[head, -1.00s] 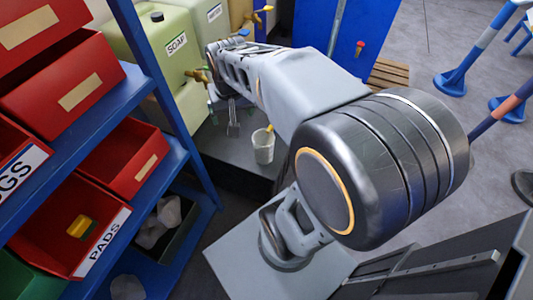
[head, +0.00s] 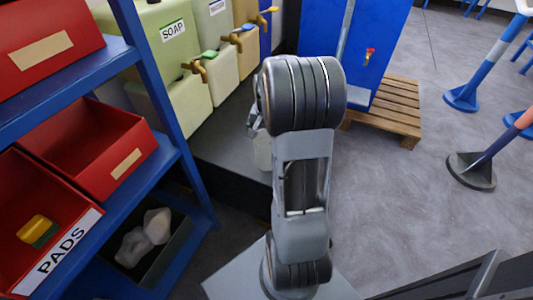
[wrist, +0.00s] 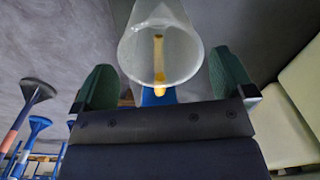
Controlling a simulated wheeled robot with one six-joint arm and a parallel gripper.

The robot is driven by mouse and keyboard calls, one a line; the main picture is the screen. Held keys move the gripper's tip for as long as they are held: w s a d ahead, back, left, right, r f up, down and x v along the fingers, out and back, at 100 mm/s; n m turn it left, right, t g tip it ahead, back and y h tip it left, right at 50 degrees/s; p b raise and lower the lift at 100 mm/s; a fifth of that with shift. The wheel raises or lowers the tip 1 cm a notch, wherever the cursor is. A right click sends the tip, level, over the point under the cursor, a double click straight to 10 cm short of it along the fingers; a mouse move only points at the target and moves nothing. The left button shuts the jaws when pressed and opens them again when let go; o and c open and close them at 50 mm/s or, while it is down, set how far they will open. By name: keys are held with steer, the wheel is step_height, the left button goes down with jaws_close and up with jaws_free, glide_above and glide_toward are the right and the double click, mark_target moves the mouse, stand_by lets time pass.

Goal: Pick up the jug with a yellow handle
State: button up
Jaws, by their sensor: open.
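The jug (wrist: 160,45) is a translucent white vessel in the wrist view, seen into its wide mouth. A yellow handle (wrist: 159,84) shows at its near side, partly seen through the wall. My gripper (wrist: 164,80) is open, with one green finger on each side of the jug and gaps between them. I cannot tell how deep the jug lies between the fingers. In the head view only a pale sliver of the jug (head: 263,153) shows beside my arm, on the dark platform. My gripper is mostly hidden there.
Labelled containers with taps, including a green SOAP container (head: 172,45), stand behind the platform (head: 222,140). A blue shelf (head: 165,160) with red bins is at left. A wooden pallet (head: 398,105) and a blue panel are behind at right.

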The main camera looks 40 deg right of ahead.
mark_target(266, 145)
steer(key=shift+f+b, duration=1.2)
steer(key=shift+f, duration=2.25)
steer(key=shift+c, duration=0.2)
steer(key=c, duration=0.6)
